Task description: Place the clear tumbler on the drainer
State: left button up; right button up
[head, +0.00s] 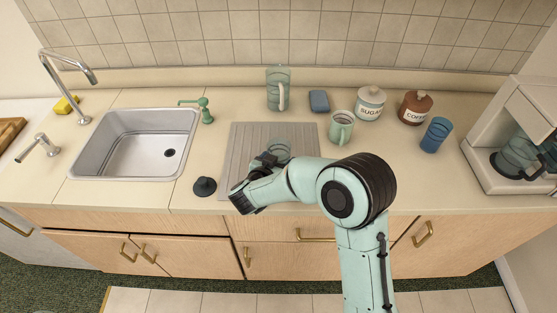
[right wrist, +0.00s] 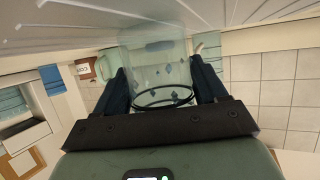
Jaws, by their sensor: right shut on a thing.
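The clear tumbler (head: 279,148) is over the grey ribbed drainer (head: 240,137) beside the sink. It is partly hidden by my right gripper (head: 265,161) in the head view. In the right wrist view, the tumbler (right wrist: 155,65) is between the two dark fingers of my right gripper (right wrist: 163,84), which is shut on it. The ribbed drainer (right wrist: 70,22) fills the top of that view, close to the tumbler's far end. I cannot tell whether they touch. My left gripper is not in view.
A blue cup (head: 436,134) and coffee maker (head: 505,145) are right. A dark plunger-like stopper (head: 204,187) and sink (head: 135,145) are left.

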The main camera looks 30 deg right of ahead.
jog(key=o, duration=1.3)
jog(key=shift+f, duration=0.1)
jog(key=shift+r, duration=0.25)
jog(key=v, duration=1.2)
jog(key=shift+f, duration=0.1)
